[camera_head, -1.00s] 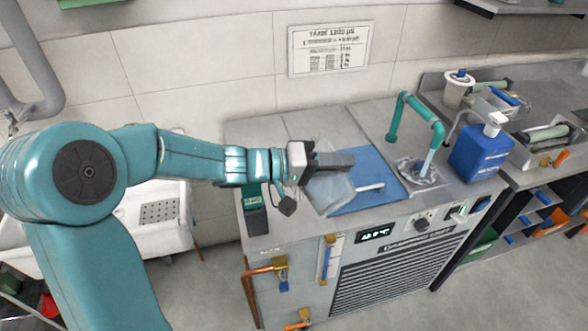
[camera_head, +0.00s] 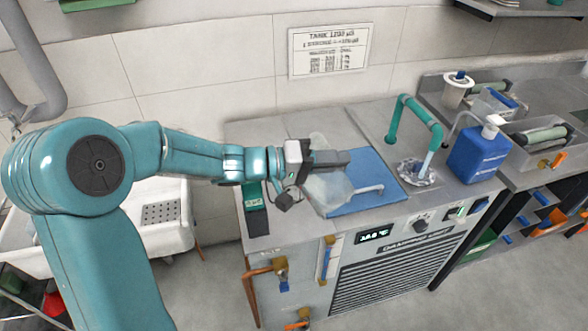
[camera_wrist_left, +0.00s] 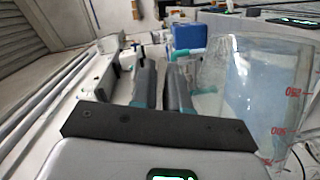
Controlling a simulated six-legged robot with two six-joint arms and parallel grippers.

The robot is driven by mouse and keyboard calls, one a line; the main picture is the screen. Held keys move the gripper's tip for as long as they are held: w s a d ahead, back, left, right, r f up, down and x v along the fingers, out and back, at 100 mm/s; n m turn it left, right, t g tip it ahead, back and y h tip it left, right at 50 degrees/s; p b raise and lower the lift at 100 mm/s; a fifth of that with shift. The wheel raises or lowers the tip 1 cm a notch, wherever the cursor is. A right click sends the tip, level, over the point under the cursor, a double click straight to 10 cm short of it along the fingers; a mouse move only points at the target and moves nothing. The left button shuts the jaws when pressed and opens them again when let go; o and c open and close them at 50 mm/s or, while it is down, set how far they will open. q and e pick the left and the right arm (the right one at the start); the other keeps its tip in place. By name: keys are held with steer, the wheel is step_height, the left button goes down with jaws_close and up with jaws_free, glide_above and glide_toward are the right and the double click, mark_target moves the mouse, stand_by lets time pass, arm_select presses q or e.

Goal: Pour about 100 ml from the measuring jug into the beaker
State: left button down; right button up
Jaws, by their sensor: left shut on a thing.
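The measuring jug (camera_head: 326,188) is a clear, pale vessel held above the left edge of a blue mat. In the left wrist view, the jug (camera_wrist_left: 268,95) fills the right side, with red scale marks. My left gripper (camera_head: 342,159) is shut on the jug, its dark fingers beside the jug's wall; the fingers also show in the wrist view (camera_wrist_left: 163,85). The exact grip point is hidden. The jug looks tilted, but I cannot tell how much liquid it holds. I cannot make out the beaker in either view. My right gripper is not in view.
The blue mat (camera_head: 381,172) lies on the steel bench with a pale bent rod (camera_head: 369,189) over it. A green tap (camera_head: 422,118) and a blue bottle (camera_head: 478,154) stand to the right. A white sink (camera_head: 165,235) is at the left.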

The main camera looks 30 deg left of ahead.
arm_select(q)
steer(key=shift+w+a+r+p, duration=0.15)
steer(key=shift+a+r+p, duration=0.05)
steer(key=shift+p, duration=0.2)
steer(key=shift+a+r, duration=0.1)
steer(key=shift+p, duration=0.35)
steer(key=shift+r+n, duration=0.1)
steer(key=shift+n, duration=0.2)
steer(key=shift+a+r+p, duration=0.15)
steer(key=shift+p, duration=0.3)
steer(key=shift+r+p, duration=0.1)
steer(key=shift+p, duration=0.25)
